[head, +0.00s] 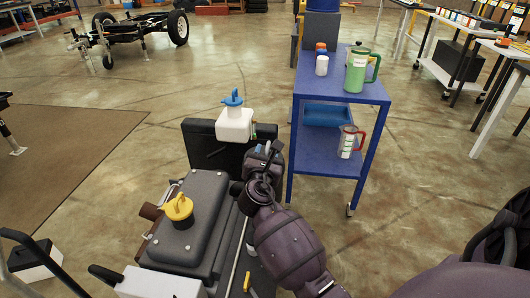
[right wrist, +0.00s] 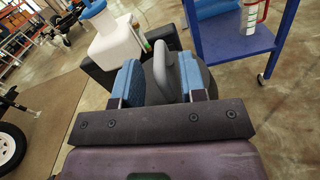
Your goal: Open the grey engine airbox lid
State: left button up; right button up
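My right gripper (head: 264,152) reaches over the right side of the engine (head: 195,215) in the head view, next to a white tank with a blue cap (head: 233,122). In the right wrist view its two blue-padded fingers (right wrist: 163,68) stand apart on either side of an upright grey handle (right wrist: 163,58). This handle appears to belong to the grey airbox lid, which the gripper mostly hides. Space shows between the left pad and the handle; the right pad is very close, and I cannot tell if it touches. My left gripper is not in view.
A yellow cap (head: 178,207) sits on the dark engine cover. The white tank also shows in the right wrist view (right wrist: 118,40). A blue cart (head: 325,168) with a green jug (head: 357,70) stands just behind and right. Open floor lies behind the engine.

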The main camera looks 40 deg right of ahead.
jog(key=shift+w+d, duration=0.45)
jog(key=shift+d, duration=0.05)
jog(key=shift+c, duration=0.3)
grip_shut()
